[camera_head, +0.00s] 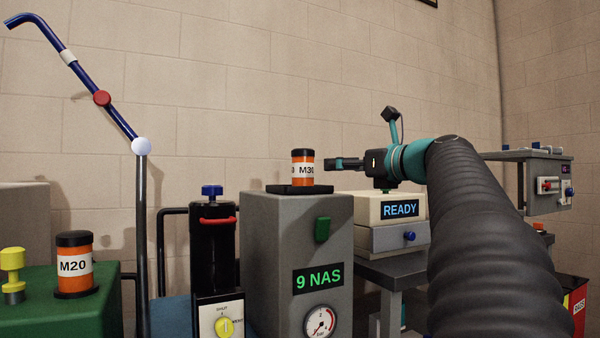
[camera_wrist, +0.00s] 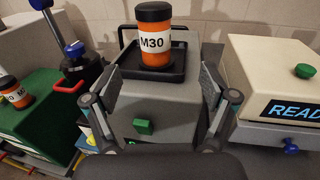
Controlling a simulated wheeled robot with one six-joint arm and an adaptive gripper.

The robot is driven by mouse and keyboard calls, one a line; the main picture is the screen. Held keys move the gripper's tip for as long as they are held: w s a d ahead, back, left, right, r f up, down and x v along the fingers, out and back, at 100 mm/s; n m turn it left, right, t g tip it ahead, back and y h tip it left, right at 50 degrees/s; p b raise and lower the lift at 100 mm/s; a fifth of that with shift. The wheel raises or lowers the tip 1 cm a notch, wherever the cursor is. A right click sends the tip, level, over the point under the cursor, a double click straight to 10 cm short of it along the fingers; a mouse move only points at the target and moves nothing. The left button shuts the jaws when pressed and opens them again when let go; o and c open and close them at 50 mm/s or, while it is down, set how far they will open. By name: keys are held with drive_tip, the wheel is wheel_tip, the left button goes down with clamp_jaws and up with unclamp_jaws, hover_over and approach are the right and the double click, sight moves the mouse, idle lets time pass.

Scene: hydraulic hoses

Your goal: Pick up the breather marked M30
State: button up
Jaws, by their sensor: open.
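The breather marked M30 (camera_head: 303,167) is an orange cylinder with black ends and a white label. It stands upright on a black tray (camera_head: 290,189) on top of a grey cabinet reading 9 NAS. In the wrist view the M30 breather (camera_wrist: 154,40) is at top centre, ahead of my fingers. My gripper (camera_head: 335,165) is level with it, just to its right in the head view. In the wrist view my gripper (camera_wrist: 160,88) has its fingers spread wide, with nothing between the tips. A similar orange breather marked M20 (camera_head: 74,264) stands on the green box at left.
A black cylinder with a blue knob and red handle (camera_head: 212,240) stands left of the grey cabinet (camera_head: 262,245). A cream box reading READY (camera_head: 372,208) is at its right, below my gripper. A blue hose on a post (camera_head: 122,122) rises at left.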

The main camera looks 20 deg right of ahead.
sight(310, 168)
drive_tip(key=x, duration=0.8)
drive_tip(key=shift+w+a, duration=0.1)
drive_tip(key=shift+a+f+p+x, duration=0.15)
drive_tip(key=shift+a+p+x, duration=0.05)
drive_tip(key=shift+x, duration=1.15)
drive_tip(key=shift+a+f+p+x, duration=0.15)
drive_tip(key=shift+a+x, duration=0.05)
drive_tip(key=shift+x, duration=1.1)
drive_tip(key=c, duration=1.4)
